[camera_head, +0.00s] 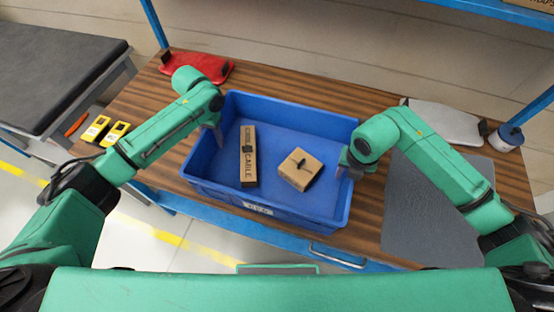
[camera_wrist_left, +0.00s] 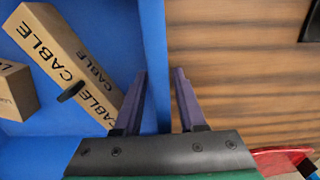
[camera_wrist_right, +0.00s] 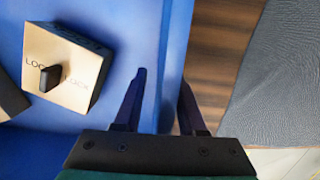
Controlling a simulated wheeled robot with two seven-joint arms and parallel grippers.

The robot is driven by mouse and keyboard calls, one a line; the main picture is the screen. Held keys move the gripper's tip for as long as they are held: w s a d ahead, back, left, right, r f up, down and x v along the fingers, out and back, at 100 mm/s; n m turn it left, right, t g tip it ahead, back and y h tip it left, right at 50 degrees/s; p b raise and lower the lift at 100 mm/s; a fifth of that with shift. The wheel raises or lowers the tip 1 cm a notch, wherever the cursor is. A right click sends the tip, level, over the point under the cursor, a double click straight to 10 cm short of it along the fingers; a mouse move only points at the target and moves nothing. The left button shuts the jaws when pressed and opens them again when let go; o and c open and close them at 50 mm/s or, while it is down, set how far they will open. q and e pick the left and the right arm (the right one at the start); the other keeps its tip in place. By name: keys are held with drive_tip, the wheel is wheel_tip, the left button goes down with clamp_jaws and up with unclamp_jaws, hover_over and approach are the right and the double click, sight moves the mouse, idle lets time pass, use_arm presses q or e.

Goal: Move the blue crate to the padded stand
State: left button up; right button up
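The blue crate (camera_head: 270,110) sits on the brown wooden workbench in the head view, holding a long CABLE box (camera_head: 248,160) and a smaller square box (camera_head: 300,169). My left gripper (camera_head: 215,125) is at the crate's left wall. In the left wrist view its fingers (camera_wrist_left: 160,85) are apart on either side of that wall. My right gripper (camera_head: 349,170) is at the right wall. In the right wrist view its fingers (camera_wrist_right: 162,90) are also apart, astride the wall. The padded stand (camera_head: 50,65), with a dark grey top, is at the upper left.
On the workbench (camera_head: 145,107) lie a red object (camera_head: 205,66), a grey mat (camera_head: 425,215), a pale metal plate (camera_head: 445,122) and a spool (camera_head: 506,137). Blue posts and a shelf frame the bench. Floor shows at front left.

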use_arm(q)
drive_tip(key=shift+s, duration=0.1)
use_arm(e)
drive_tip(key=shift+f, duration=0.1)
use_arm(q)
clamp_jaws()
use_arm(e)
clamp_jaws()
use_arm(q)
drive_tip(key=shift+r, duration=0.1)
idle(1.0)
